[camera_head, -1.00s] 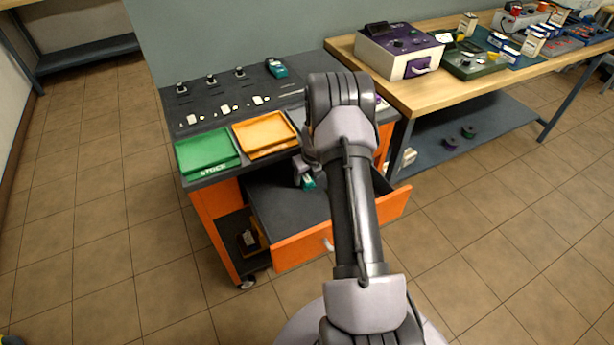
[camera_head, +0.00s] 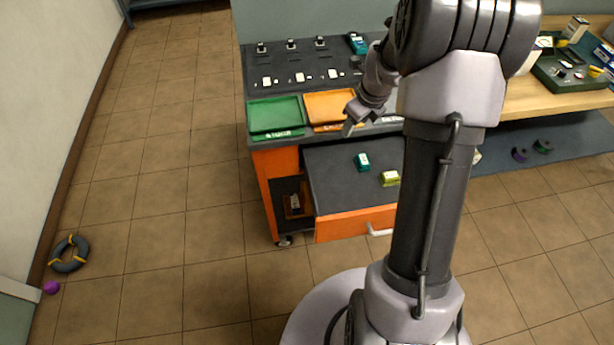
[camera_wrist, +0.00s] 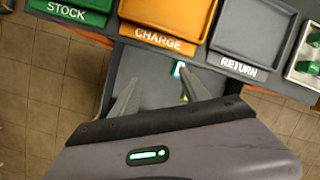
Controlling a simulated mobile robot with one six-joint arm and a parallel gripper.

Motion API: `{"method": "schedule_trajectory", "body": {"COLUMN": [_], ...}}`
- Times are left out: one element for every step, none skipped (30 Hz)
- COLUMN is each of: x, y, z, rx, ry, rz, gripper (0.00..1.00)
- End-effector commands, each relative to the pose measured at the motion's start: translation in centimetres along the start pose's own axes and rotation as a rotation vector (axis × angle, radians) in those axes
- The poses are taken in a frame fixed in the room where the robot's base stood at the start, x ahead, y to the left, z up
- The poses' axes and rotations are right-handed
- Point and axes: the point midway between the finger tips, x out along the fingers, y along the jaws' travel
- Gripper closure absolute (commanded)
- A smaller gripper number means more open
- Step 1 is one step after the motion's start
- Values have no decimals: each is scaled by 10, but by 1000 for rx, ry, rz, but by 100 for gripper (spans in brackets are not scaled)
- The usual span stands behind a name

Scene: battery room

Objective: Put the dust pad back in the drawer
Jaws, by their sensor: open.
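The orange-fronted drawer (camera_head: 335,185) stands open, with a dark grey inside. A small teal block with a white label (camera_head: 362,161) and a yellow-green block (camera_head: 390,178) lie in it. I cannot tell which of them, if either, is the dust pad. My gripper (camera_head: 350,126) is open and empty in front of the orange tray, above the drawer's back left part. In the wrist view my gripper (camera_wrist: 158,76) has its fingers spread, and the teal block (camera_wrist: 179,68) shows below, near the right fingertip.
On the cart top are the green STOCK tray (camera_wrist: 75,8), orange CHARGE tray (camera_wrist: 165,14) and grey RETURN tray (camera_wrist: 252,28). A wooden bench (camera_head: 530,98) stands to the right. A ring (camera_head: 69,253) and a purple ball (camera_head: 51,287) lie on the floor at left.

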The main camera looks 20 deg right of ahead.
Motion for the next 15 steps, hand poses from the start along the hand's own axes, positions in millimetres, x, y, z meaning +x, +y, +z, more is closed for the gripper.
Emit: {"method": "schedule_trajectory", "body": {"x": [-48,-77,-114,-140,-164,-193,-211,-226,-241,-249,-256,-261,-263,-265,-266], "y": [32,56,88,114,140,173,196,217,242,257,270,284,291,297,303], "z": [21,28,33,33,29,19,9,-3,-20,-32,-44,-57,-65,-72,-79], "rx": [-231,-401,-633,-811,-991,-1228,-1401,-1564,-1762,-1895,-2012,-2142,-2221,-2283,-2345], "ry": [-36,-56,-82,-104,-125,-154,-175,-193,-217,-232,-245,-259,-268,-274,-279], "rz": [-6,-8,-14,-22,-33,-52,-70,-90,-117,-140,-161,-185,-203,-217,-230], "gripper": [46,46,46,46,46,46,46,46,46,46,46,46,46,46,46]}}
